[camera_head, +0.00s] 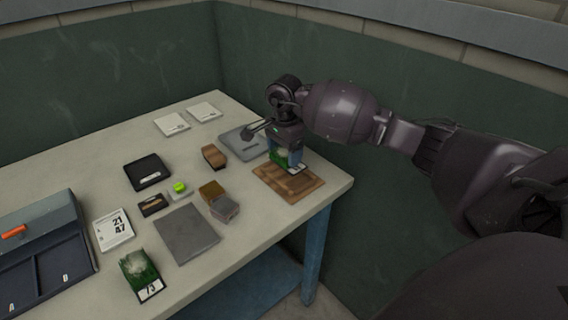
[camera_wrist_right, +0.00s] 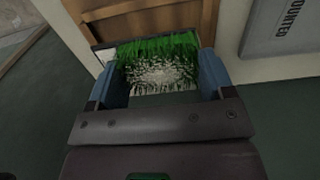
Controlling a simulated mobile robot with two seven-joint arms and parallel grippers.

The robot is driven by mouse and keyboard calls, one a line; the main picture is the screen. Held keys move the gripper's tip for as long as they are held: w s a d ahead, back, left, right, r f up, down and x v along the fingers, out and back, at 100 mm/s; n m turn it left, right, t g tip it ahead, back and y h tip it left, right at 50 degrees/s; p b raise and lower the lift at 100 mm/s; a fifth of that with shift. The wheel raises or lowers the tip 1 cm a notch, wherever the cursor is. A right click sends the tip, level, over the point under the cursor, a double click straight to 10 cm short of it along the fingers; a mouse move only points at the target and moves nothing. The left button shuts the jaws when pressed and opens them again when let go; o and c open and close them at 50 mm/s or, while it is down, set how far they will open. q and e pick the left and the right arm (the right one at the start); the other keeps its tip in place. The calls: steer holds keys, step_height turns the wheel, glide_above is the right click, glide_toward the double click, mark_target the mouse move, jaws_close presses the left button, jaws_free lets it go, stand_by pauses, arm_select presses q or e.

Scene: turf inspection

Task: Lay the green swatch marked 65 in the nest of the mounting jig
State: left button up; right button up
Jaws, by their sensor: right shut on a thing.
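My right gripper (camera_head: 287,158) is shut on a green turf swatch (camera_wrist_right: 160,62), gripping it by two opposite sides. The swatch has green tufts with a whitish patch in the middle; its number cannot be read. It also shows between the fingers in the head view (camera_head: 281,155). The brown wooden mounting jig (camera_head: 288,190) lies at the table's right corner, directly below the gripper. The jig also shows beyond the swatch in the right wrist view (camera_wrist_right: 147,14). Whether the swatch touches the jig cannot be told, and the nest is partly hidden. My left gripper is not in view.
Another green swatch marked 73 (camera_head: 139,272) lies at the front edge, near a card reading 21 and 47 (camera_head: 114,230). Blocks (camera_head: 213,156), a grey mat (camera_head: 184,234) and a dark compartment box (camera_head: 45,250) occupy the table.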

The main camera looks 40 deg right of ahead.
mark_target(284, 173)
steer(key=shift+f, duration=2.15)
steer(key=shift+f, duration=0.1)
steer(key=o, duration=0.9)
steer(key=shift+s, duration=0.1)
steer(key=shift+o, duration=0.2)
